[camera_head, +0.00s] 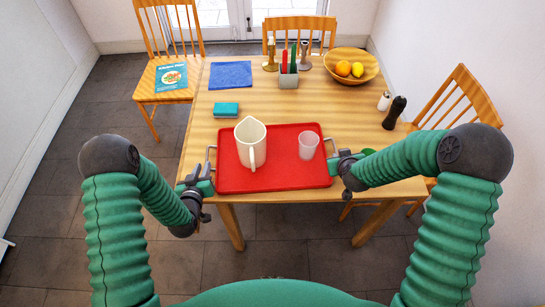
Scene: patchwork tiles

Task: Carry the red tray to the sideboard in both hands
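The red tray (285,179) lies on the wooden table near its front edge, with a metal handle at each short side. A cream pitcher (249,143) stands upright left of the tray's middle, and a clear cup (308,146) stands to its right. My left gripper (204,180) is at the tray's left handle (208,155); part of the handle shows above it. My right gripper (340,165) is at the tray's right side and hides much of that handle. Whether the fingers are closed on the handles is too small to tell. No sideboard is in view.
On the table (205,128) are a teal sponge (227,110), a blue cloth (230,75), a grey holder (288,80), a fruit bowl (340,72) and a dark pepper mill (395,113). A left chair (150,95) carries a booklet (171,77). Bare floor (60,200) lies left.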

